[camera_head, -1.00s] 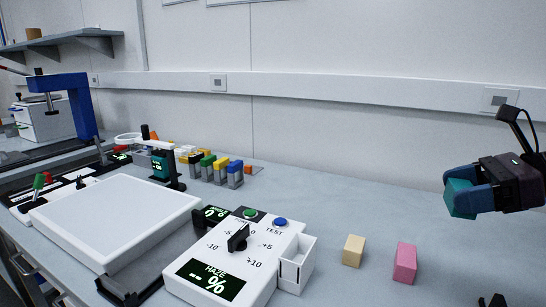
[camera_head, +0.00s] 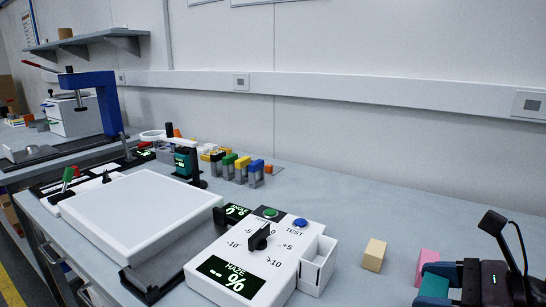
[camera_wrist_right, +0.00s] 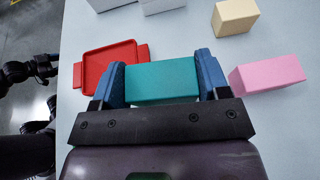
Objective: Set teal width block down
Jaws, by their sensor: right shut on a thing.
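The teal block (camera_head: 432,287) is between the blue fingers of my right gripper (camera_head: 443,284), low at the bottom right of the head view. In the right wrist view the gripper (camera_wrist_right: 160,76) is shut on the teal block (camera_wrist_right: 162,84), one finger at each end. A red tray (camera_wrist_right: 107,66) lies on the table just beyond and left of the block, partly hidden by the left finger. I cannot tell whether the block touches the table. My left gripper is not recognisable in either view.
A pink block (camera_wrist_right: 268,74) lies close to the right finger, also seen in the head view (camera_head: 427,258). A cream block (camera_head: 374,254) stands left of it. The white haze meter (camera_head: 250,262) with an open side bin (camera_head: 318,265) is further left.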

